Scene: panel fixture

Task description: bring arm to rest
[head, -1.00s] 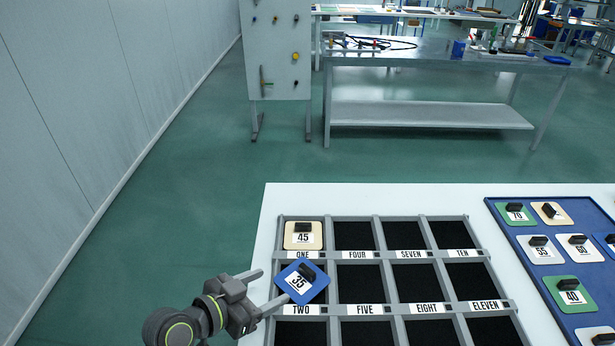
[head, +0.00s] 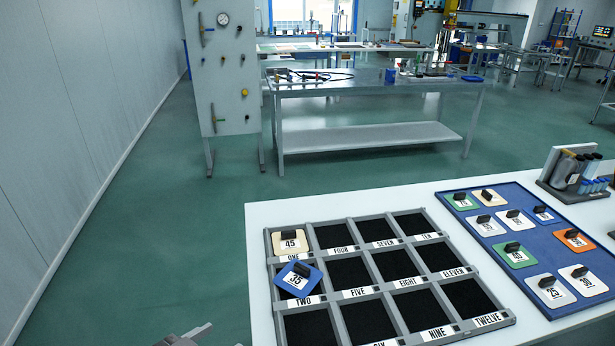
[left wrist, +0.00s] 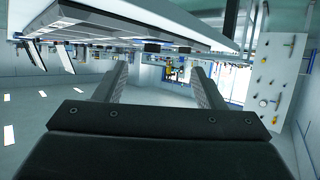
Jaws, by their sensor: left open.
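My left gripper shows only in part at the bottom edge of the head view (head: 192,336). In the left wrist view its two fingers (left wrist: 160,75) stand apart with nothing between them. It is clear of the blue tile marked 35 (head: 299,278), which lies turned askew at the compartment labelled TWO, a corner over the frame bars. Whether it lies flat cannot be told. A cream tile marked 45 (head: 291,241) sits square in compartment ONE. The grey compartment frame (head: 330,298) has its other visible compartments empty. My right gripper is not in view.
The white table (head: 262,216) carries the frame and a blue tray (head: 528,297) of several numbered tiles at right. A rack of bottles (head: 572,172) stands behind the tray. In the left wrist view the table (left wrist: 150,22) appears overhead. Open floor lies left of the table.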

